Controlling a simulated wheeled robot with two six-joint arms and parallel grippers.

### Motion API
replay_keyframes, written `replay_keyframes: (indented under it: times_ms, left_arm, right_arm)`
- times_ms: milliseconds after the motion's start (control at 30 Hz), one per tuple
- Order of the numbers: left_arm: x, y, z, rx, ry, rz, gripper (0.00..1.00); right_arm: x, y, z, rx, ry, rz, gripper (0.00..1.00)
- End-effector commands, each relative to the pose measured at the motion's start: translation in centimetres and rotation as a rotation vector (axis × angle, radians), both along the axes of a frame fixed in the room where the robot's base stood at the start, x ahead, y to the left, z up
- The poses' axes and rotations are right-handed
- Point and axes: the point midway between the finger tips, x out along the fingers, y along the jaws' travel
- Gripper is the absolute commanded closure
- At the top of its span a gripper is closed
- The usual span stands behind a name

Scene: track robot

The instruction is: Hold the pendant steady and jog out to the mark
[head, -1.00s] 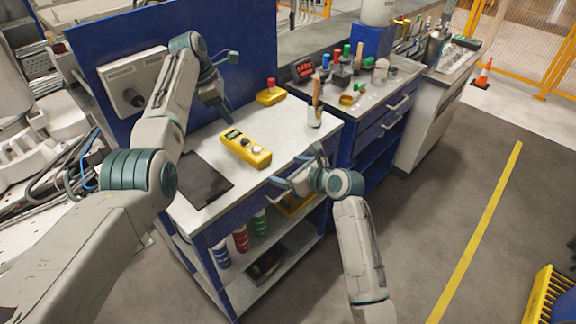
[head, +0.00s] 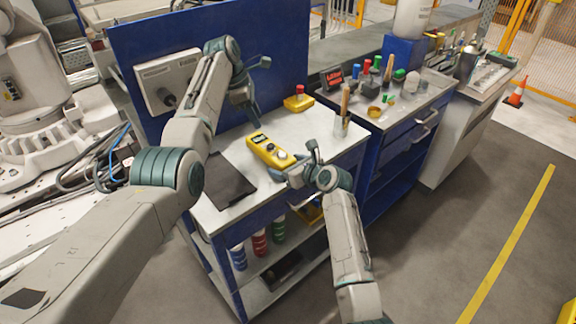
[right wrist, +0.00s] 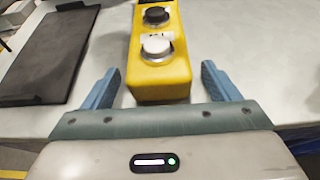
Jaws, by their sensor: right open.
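The yellow pendant (head: 262,146) lies flat on the light bench top (head: 234,207), with a small display and knobs on its face. In the right wrist view the pendant (right wrist: 160,82) shows a black knob and a white knob. My right gripper (head: 293,163) is open at its near end. In the right wrist view one finger stands on each side of that end, with gaps, not closed on it. My left gripper (head: 257,86) is open and empty above the bench, in front of the blue panel (head: 290,30), near a pale box (head: 160,70) with a dark knob.
A dark flat plate (head: 232,180) lies left of the pendant. A cluttered blue cabinet (head: 410,125) stands to the right. A yellow line (head: 512,240) crosses clear floor.

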Motion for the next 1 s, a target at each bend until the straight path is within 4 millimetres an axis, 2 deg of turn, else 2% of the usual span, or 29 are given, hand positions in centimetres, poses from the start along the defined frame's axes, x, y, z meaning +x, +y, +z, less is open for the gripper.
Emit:
replay_keyframes:
  times_ms: [233,500,567,600,767,1000]
  left_arm:
    - [0.0,-0.01,0.0,0.0,0.0,0.0,0.64]
    - [0.0,-0.01,0.0,0.0,0.0,0.0,0.64]
    - [0.0,-0.01,0.0,0.0,0.0,0.0,0.64]
    - [0.0,-0.01,0.0,0.0,0.0,0.0,0.68]
    - [0.0,-0.01,0.0,0.0,0.0,0.0,0.99]
    - [0.0,-0.01,0.0,0.0,0.0,0.0,1.0]
  right_arm:
    - [0.04,0.03,-0.04,0.0,0.0,0.0,0.18]
    - [0.02,0.01,-0.04,0.0,0.0,0.0,0.71]
    - [0.02,0.01,-0.04,0.0,0.0,0.0,0.83]
    - [0.03,0.01,-0.04,0.0,0.0,0.0,0.86]
    - [0.02,0.0,-0.05,0.0,0.0,0.0,0.86]
    - [0.01,0.0,-0.06,0.0,0.0,0.0,0.86]
